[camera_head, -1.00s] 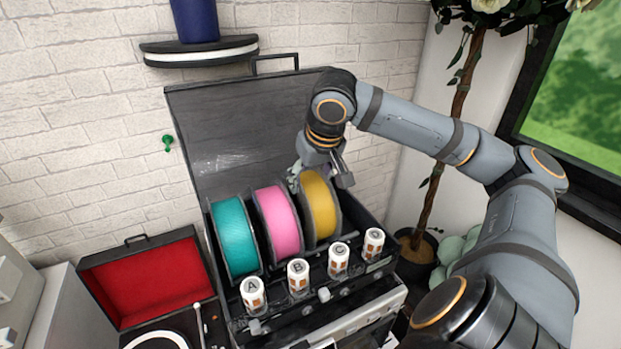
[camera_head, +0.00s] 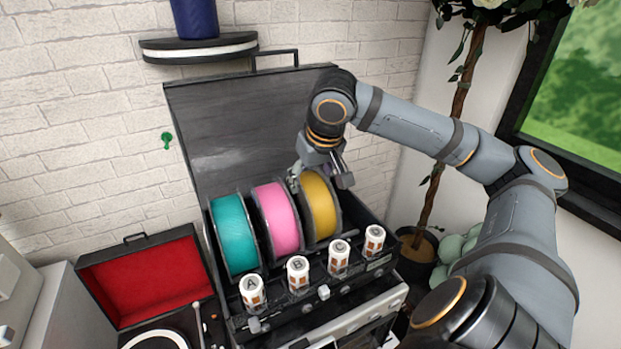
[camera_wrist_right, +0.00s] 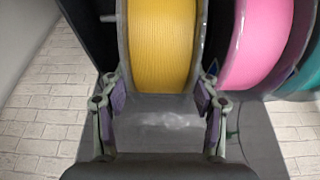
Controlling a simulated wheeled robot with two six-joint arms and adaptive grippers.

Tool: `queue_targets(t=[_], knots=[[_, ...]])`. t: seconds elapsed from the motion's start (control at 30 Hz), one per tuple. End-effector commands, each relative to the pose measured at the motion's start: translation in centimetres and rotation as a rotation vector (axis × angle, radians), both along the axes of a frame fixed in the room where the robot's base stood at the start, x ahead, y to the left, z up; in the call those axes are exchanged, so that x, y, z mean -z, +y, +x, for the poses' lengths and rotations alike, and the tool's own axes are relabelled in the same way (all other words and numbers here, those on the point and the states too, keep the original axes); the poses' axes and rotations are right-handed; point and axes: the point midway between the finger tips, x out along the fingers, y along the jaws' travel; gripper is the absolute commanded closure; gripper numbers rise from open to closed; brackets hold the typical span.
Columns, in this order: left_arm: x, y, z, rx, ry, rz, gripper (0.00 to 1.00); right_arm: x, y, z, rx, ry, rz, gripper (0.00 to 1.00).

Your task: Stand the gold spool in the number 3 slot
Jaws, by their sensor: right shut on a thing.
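The gold spool (camera_head: 320,206) stands upright in the black case, to the right of the pink spool, behind the label C holder. In the right wrist view the gold spool (camera_wrist_right: 163,45) fills the top middle. My right gripper (camera_head: 318,178) is at the spool's upper rim, with one finger on each side, shut on it. Its fingers (camera_wrist_right: 160,95) also show in the right wrist view. The slot numbers cannot be read, and the spool's bottom is hidden inside the case. My left gripper is out of view.
A pink spool (camera_head: 277,218) and a teal spool (camera_head: 234,235) stand to the left of the gold one. White lettered cylinders, such as A (camera_head: 252,290), line the case front. The raised black lid (camera_head: 235,125) stands behind. A red-lined case (camera_head: 148,280) is at left.

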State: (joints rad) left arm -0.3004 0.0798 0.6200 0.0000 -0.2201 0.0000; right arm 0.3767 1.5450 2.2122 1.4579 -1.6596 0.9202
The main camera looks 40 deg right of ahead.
Motion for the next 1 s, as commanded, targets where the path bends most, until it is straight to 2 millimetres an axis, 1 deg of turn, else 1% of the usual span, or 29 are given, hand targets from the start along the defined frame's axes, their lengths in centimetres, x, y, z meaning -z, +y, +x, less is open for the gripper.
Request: queue_targets(t=[0.07,0.1,0.27,0.67,0.77,0.87,1.0], knots=[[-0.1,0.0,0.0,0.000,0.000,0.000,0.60,-0.1,0.0,0.0,0.001,-0.003,-0.001,1.00],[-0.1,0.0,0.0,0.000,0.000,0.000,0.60,-0.1,0.0,0.0,0.001,-0.003,-0.001,0.34],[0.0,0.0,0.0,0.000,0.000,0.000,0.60,-0.1,0.0,0.0,0.000,-0.002,-0.001,0.13],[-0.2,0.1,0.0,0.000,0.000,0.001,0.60,-0.1,0.0,0.0,-0.001,0.002,0.001,0.13],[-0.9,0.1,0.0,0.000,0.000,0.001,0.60,-0.8,0.0,0.0,-0.001,0.001,0.001,0.13],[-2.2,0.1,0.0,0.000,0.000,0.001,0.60,-2.2,0.0,0.0,0.000,0.001,0.001,0.13],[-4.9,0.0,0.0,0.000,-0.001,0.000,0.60,-4.9,0.0,0.0,0.000,0.000,0.001,0.13]])
